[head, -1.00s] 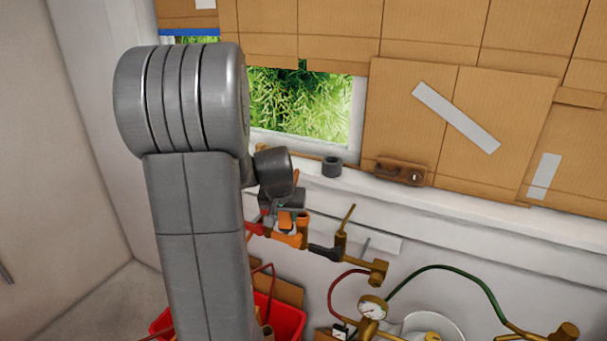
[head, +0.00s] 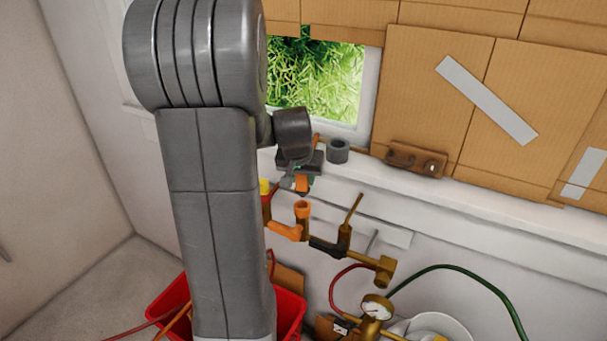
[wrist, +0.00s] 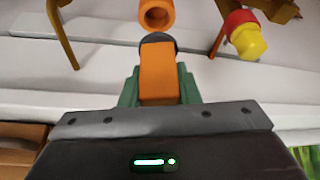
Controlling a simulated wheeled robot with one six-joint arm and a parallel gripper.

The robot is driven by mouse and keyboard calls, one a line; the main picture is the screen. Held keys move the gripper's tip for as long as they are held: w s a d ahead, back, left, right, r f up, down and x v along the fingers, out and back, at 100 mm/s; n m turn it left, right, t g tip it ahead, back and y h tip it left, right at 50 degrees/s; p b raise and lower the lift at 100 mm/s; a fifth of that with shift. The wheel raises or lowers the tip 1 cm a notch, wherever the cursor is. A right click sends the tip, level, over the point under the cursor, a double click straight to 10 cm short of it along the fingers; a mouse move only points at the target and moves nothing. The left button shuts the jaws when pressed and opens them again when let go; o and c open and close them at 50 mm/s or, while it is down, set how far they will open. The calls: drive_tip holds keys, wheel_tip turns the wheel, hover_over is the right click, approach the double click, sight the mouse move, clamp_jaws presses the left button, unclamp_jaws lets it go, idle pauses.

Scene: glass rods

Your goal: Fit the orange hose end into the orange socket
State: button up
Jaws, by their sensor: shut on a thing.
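My gripper (head: 301,184) is shut on the orange hose end (wrist: 157,84), between green fingers in the wrist view. The hose end has a dark tip facing the pipework and also shows below my gripper in the head view (head: 302,184). The orange socket (head: 303,207) is an open, upward-facing cup on the wall pipe. In the wrist view the socket (wrist: 157,14) shows its round mouth just beyond the dark tip. The hose end is above the socket and apart from it. My arm hides part of the pipework in the head view.
A red fitting with a yellow cap (wrist: 248,40) stands beside the socket. A brass pipe with a lever (head: 349,225) is to the right. A grey ring (head: 338,151) and a brown block (head: 415,160) sit on the sill. A red bin (head: 290,302) and a gauge (head: 376,307) are below.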

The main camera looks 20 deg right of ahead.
sight(302, 189)
drive_tip(key=shift+f+b, duration=1.15)
drive_tip(key=shift+f, duration=0.85)
drive_tip(key=shift+f+b, duration=0.6)
drive_tip(key=shift+b, duration=0.2)
drive_tip(key=o, duration=0.8)
drive_tip(key=shift+p+v, duration=3)
drive_tip(key=shift+v, duration=2.6)
drive_tip(key=shift+f, duration=0.1)
drive_tip(key=b+x, duration=0.5)
drive_tip(key=x, duration=0.4)
